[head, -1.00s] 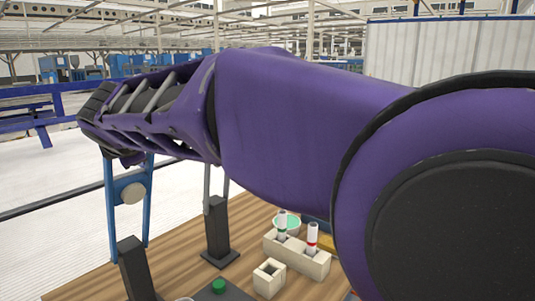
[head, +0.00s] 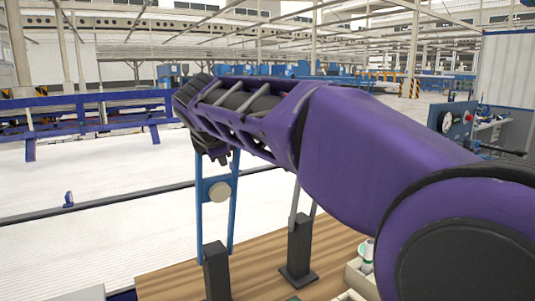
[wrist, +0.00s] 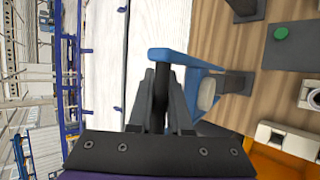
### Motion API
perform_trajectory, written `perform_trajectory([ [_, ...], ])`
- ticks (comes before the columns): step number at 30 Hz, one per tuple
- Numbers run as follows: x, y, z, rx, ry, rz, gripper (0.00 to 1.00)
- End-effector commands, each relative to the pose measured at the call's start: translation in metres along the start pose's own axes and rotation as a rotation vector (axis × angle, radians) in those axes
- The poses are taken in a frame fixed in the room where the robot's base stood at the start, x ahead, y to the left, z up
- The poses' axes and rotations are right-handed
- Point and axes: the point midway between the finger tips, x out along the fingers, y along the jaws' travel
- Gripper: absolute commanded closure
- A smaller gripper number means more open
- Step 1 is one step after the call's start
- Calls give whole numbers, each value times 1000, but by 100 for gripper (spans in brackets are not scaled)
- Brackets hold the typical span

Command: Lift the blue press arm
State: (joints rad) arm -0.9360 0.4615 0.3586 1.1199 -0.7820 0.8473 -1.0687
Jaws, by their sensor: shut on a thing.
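The blue press arm (head: 234,215) stands in the head view as two upright blue bars with a round pale disc (head: 219,191) between them. Its upper end is hidden behind my wrist. In the wrist view a blue bar of the press arm (wrist: 183,58) crosses at my fingertips. My gripper (wrist: 161,75) is shut on the press arm there; the exact contact is partly hidden by the dark fingers. In the head view the fingers are mostly hidden by my purple arm.
Two black posts (head: 216,272) (head: 299,248) stand on the wooden table (head: 255,268). A green button (wrist: 281,33), a pale block (wrist: 312,97) and an orange bin (wrist: 275,162) show in the wrist view. White floor lies beyond the table.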

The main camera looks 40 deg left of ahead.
Motion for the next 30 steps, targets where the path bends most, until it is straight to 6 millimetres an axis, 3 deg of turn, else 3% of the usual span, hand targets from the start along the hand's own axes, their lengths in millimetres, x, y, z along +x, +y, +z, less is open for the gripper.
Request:
perform_trajectory([
  [1,6,-7,-4,-4,4,-16,100],
  [17,6,-8,-5,-4,5,-18,100],
  [18,6,-8,-5,-4,5,-18,78],
  [22,5,-6,-4,-3,4,-15,54],
  [30,2,-3,-2,-2,2,-7,53],
])
